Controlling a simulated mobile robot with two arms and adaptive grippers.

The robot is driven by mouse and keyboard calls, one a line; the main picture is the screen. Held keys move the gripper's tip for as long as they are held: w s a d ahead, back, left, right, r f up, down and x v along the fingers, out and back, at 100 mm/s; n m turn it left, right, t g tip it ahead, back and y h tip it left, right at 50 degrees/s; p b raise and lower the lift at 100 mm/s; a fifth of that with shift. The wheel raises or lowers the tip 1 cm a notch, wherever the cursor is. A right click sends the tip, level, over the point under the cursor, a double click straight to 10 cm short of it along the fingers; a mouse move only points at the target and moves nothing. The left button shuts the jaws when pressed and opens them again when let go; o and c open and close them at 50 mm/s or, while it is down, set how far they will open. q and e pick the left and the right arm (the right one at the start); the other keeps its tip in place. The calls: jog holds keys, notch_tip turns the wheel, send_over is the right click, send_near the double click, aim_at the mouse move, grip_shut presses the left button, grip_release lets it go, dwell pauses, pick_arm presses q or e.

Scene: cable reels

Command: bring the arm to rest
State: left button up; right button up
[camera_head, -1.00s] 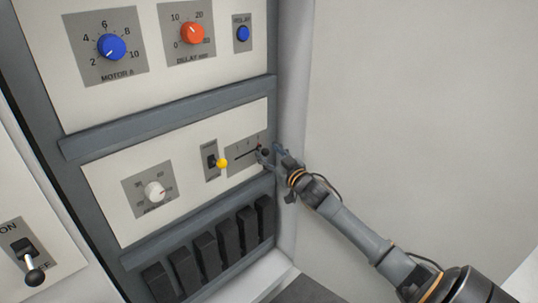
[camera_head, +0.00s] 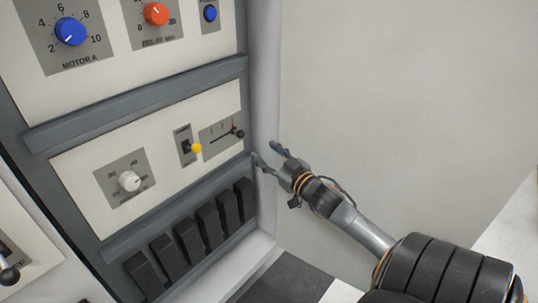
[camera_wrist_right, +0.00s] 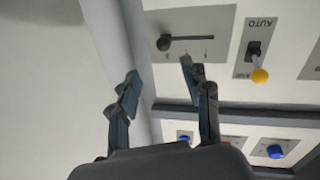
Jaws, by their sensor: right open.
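My right gripper (camera_head: 268,155) is open and empty, just right of the control panel's right edge in the head view. It also shows in the right wrist view (camera_wrist_right: 160,82), where its two fingers stand apart with nothing between them. A slider with a dark knob (camera_head: 238,133) sits on a grey plate left of the gripper, apart from the fingers. The slider knob also shows in the right wrist view (camera_wrist_right: 164,43), beyond the fingertips. My left gripper is in neither view.
A yellow-tipped toggle switch (camera_head: 195,148), a white knob (camera_head: 129,181), a blue knob (camera_head: 71,32), a red knob (camera_head: 156,14) and a blue button (camera_head: 210,13) are on the panel. Several black blocks (camera_head: 208,229) line its lower part. A bare wall (camera_head: 400,90) is at right.

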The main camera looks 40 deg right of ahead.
jog(key=shift+s, duration=0.25)
dwell(0.4)
